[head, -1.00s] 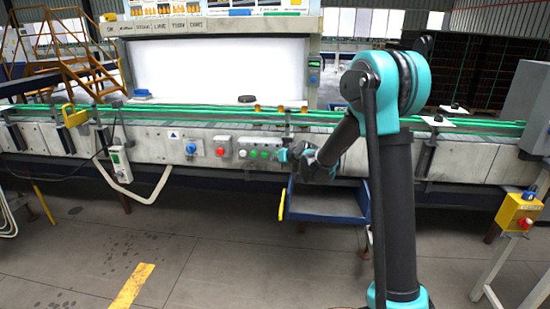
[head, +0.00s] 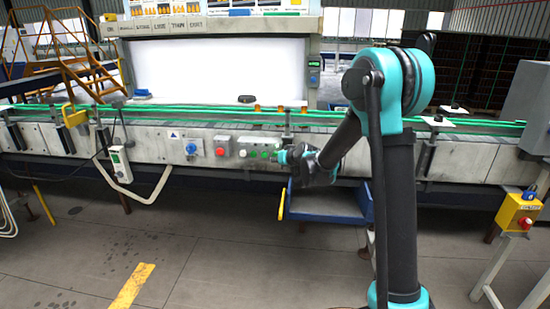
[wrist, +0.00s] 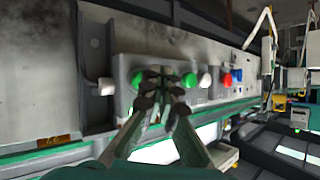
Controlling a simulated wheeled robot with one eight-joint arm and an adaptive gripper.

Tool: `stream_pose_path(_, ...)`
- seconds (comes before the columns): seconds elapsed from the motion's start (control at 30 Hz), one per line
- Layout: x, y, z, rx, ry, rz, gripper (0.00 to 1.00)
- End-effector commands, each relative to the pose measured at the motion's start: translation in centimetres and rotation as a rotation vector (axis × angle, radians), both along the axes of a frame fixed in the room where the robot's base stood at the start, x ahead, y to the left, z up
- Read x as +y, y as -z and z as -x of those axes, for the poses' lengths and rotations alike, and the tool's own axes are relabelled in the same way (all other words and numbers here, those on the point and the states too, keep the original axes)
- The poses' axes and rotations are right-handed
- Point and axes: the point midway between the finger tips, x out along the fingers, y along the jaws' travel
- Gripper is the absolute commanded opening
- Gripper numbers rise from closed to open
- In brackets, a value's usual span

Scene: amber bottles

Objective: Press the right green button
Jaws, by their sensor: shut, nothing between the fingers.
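A grey control box (head: 260,143) is fixed to the front of the conveyor. It carries a white button (head: 242,153) and green buttons (head: 265,154) in a row. My gripper (head: 281,157) is at the right end of this row in the head view and covers that part of the box. In the wrist view my gripper (wrist: 162,82) is shut and empty, its fingertips close to the box. One green button (wrist: 137,80) shows left of the fingertips and another green button (wrist: 190,80) right of them. The fingers hide the face between. I cannot tell whether they touch it.
A red button (head: 221,151) and a blue knob (head: 191,148) are farther left on the conveyor front. A blue tray (head: 325,204) hangs below my gripper. Green rails (head: 200,108) run along the conveyor above. The floor in front is open.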

Motion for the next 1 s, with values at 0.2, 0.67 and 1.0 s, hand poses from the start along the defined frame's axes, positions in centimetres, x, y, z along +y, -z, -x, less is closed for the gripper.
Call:
stream_pose_path(0.2, 0.0, 0.0, 0.0, 0.0, 0.0, 0.0, 0.0)
stream_pose_path(0.67, 0.1, 0.0, 2.7, 0.0, -0.001, -0.001, 0.0)
stream_pose_path(1.0, 0.2, 0.0, 5.1, 0.001, 0.0, -0.001, 0.0)
